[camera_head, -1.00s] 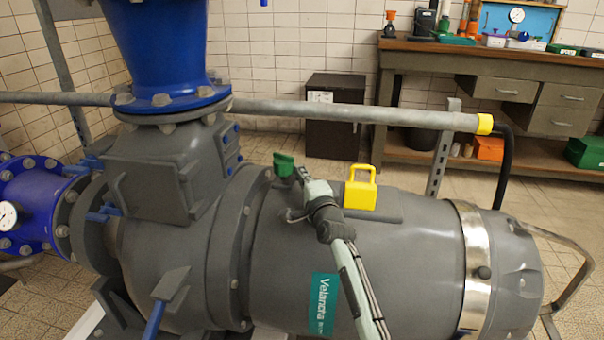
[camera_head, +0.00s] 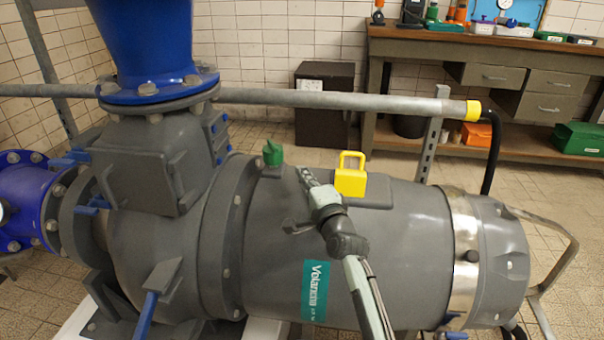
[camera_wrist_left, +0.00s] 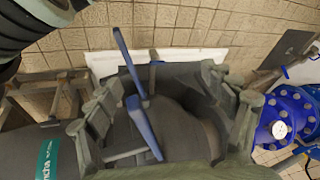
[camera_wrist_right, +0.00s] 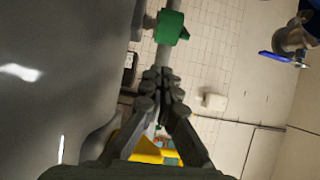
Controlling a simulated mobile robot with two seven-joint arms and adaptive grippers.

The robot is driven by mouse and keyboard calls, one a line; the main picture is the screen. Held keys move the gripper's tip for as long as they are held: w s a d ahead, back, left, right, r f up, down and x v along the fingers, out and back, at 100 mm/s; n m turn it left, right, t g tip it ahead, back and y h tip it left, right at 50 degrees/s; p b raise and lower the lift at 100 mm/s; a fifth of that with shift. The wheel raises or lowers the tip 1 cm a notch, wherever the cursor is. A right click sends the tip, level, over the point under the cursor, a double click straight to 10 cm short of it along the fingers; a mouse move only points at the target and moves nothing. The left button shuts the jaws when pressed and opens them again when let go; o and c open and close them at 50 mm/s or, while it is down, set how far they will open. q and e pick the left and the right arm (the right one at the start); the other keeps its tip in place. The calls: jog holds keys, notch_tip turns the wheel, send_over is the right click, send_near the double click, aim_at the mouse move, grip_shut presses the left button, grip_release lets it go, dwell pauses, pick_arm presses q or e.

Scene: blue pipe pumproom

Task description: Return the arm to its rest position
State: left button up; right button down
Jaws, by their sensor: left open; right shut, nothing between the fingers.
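My right arm comes up from the bottom of the head view. Its gripper (camera_head: 304,176) is over the grey pump (camera_head: 270,250), between a green handle (camera_head: 272,153) and a yellow padlock-shaped block (camera_head: 350,176). In the right wrist view the right gripper (camera_wrist_right: 163,78) is shut with nothing held; the green handle (camera_wrist_right: 171,27) is beyond its tips, apart from them. My left gripper is outside the head view. In the left wrist view the left gripper (camera_wrist_left: 158,88) is open and empty, its fingers spread on either side of blue levers (camera_wrist_left: 143,128) on the pump.
A grey pipe (camera_head: 340,101) with a yellow end runs behind the pump. A workbench (camera_head: 420,50) and dark cabinet (camera_head: 323,105) stand at the back. A blue flanged pipe (camera_head: 25,200) is at the left. Tiled floor (camera_head: 570,205) is open at right.

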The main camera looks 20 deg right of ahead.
jog(key=shift+s+a+f, duration=0.15)
jog(key=shift+a+f, duration=0.35)
jog(key=shift+a, duration=0.05)
jog(key=w, duration=0.8)
jog(key=shift+w+a+r, duration=0.2)
jog(key=shift+a+r, duration=0.2)
jog(key=shift+s+d+f, duration=0.15)
jog(key=shift+s+d, duration=0.25)
jog(key=shift+d, duration=0.2)
jog(key=shift+s+d, duration=0.1)
jog(key=shift+d, duration=0.1)
pick_arm(q)
jog(key=shift+w+d+r+t+h, duration=0.15)
jog(key=shift+w+d+t+h, duration=0.15)
jog(key=shift+w+d+t, duration=0.35)
pick_arm(e)
jog(key=shift+f, duration=0.1)
